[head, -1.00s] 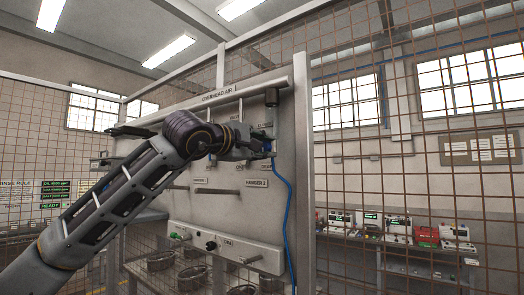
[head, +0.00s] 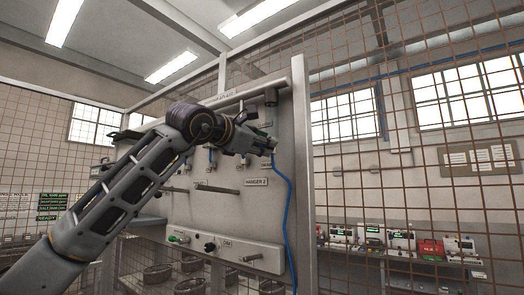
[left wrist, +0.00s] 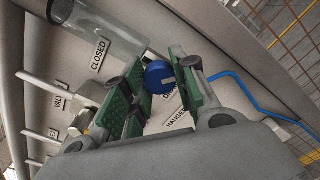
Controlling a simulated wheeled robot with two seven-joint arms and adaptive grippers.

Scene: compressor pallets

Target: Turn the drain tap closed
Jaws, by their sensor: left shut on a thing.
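The drain tap shows in the left wrist view as a round blue knob (left wrist: 160,77), between the green-padded fingers of my left gripper (left wrist: 153,85). The gripper is shut on it; its contact with the far pad is partly hidden. In the head view my left gripper (head: 264,144) is at the upper right of the pale panel (head: 235,215) and hides the tap. My right gripper is not in view.
A blue hose (head: 287,195) hangs from beside the gripper down the panel. A clear cylinder (left wrist: 98,22) is close to the fingers. Hanger bars (head: 215,189) and a lower control box (head: 225,248) stick out below. Wire mesh fencing (head: 400,190) stands at the right.

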